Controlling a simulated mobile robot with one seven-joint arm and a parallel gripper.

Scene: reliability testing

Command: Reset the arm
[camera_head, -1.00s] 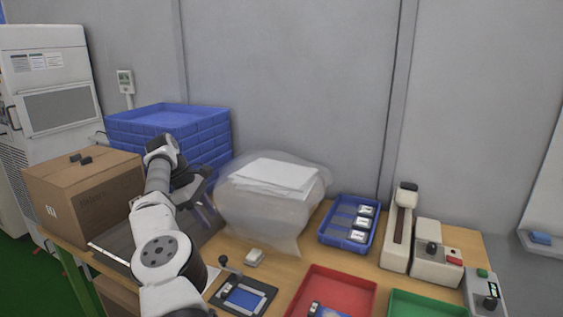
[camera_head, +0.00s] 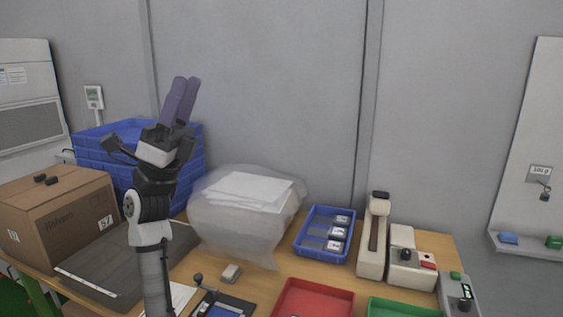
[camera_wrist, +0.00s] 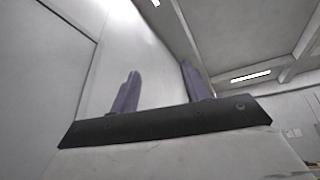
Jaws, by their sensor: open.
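My gripper (camera_head: 182,100) is raised upright at the left of the head view, in front of the stacked blue trays and the wall. Its two purple-grey fingers point upward. It holds nothing. In the wrist view its fingers (camera_wrist: 160,90) stand apart with only wall and ceiling beyond them. My arm rises from the bottom edge of the head view and hides part of the blue stack and the table behind it.
A cardboard box (camera_head: 62,215) and stacked blue trays (camera_head: 108,165) are beside my arm. A plastic bag with white sheets (camera_head: 235,225), a blue bin (camera_head: 312,250), a red tray (camera_head: 312,300), a green tray (camera_head: 400,307) and beige devices (camera_head: 374,240) occupy the table. Space above is free.

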